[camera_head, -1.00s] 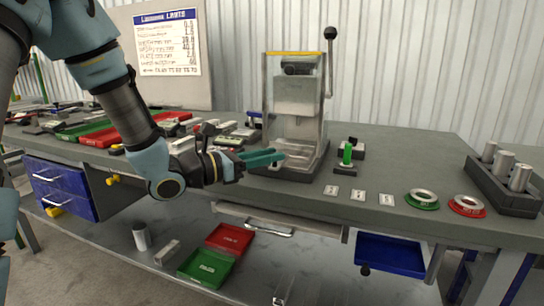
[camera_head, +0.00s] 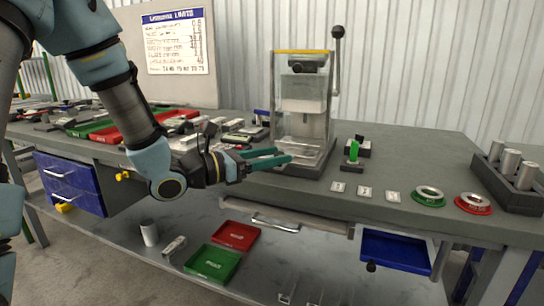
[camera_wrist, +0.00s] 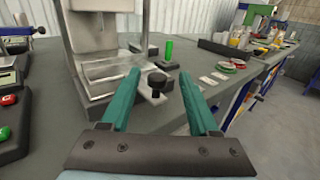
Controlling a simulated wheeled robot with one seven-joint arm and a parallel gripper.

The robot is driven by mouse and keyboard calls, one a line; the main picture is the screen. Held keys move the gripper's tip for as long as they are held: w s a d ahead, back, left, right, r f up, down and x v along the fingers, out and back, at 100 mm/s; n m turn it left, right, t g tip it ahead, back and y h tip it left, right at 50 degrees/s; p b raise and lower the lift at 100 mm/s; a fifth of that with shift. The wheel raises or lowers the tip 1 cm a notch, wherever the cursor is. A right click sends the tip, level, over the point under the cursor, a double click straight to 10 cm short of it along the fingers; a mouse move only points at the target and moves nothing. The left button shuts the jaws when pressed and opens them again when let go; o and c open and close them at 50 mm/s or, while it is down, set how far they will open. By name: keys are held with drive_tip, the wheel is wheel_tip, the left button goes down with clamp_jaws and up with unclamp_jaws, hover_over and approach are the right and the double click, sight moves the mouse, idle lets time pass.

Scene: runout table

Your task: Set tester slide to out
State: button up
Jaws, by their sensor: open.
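The tester (camera_head: 303,100) stands on the bench, with a clear-walled frame, a yellow top edge and a black-knobbed lever at its right. In the wrist view, a pale slide bar (camera_wrist: 153,97) with a black knob (camera_wrist: 157,82) shows at the tester's front. My gripper (camera_head: 284,155) is at the front of the tester, teal fingers apart and empty. In the wrist view my gripper (camera_wrist: 160,74) has the knob between its fingertips in the picture; I see no contact. In the head view my fingers hide the slide. How far the slide is out cannot be told.
A green-topped stand (camera_head: 354,150) is just right of the tester. Small plates, a green ring (camera_head: 429,194) and a red ring (camera_head: 473,203) lie further right. A block with metal cylinders (camera_head: 508,170) is at the far right. Trays and parts crowd the bench's left.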

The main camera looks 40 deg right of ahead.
drive_tip(key=shift+a, duration=0.1)
drive_tip(key=w+a+b, duration=0.1)
drive_tip(key=a, duration=0.9)
drive_tip(key=shift+a, duration=0.25)
